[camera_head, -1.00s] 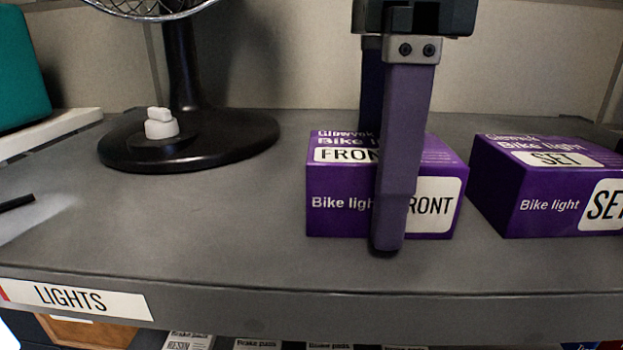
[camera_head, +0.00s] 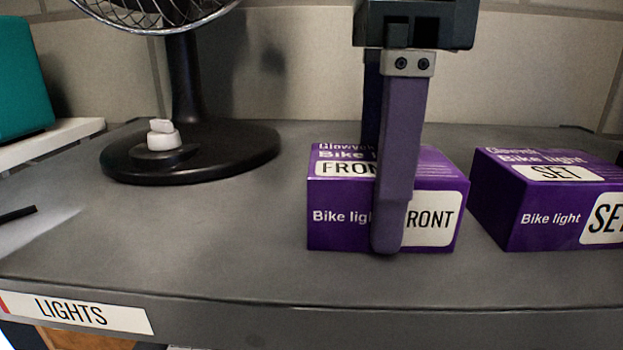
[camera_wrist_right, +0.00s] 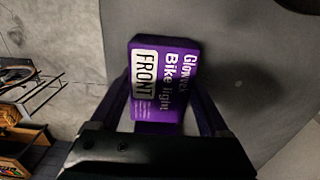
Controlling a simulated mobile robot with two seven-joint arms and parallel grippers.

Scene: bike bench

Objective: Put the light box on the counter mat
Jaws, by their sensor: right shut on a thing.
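A purple bike light box labelled FRONT (camera_head: 340,228) is on the grey shelf marked LIGHTS. My right gripper (camera_head: 390,235) comes down from above with one finger in front of the box and the other behind it, shut on the box. In the right wrist view the FRONT box (camera_wrist_right: 165,80) lies between the two fingers of my right gripper (camera_wrist_right: 165,110). I cannot tell whether the box has left the shelf surface. My left gripper and the counter mat are not in view.
A second purple box labelled SET (camera_head: 545,215) stands close to the right. A black fan (camera_head: 190,150) with a round base stands to the left. A teal object (camera_head: 22,80) is at the far left. The shelf front (camera_head: 230,270) is clear.

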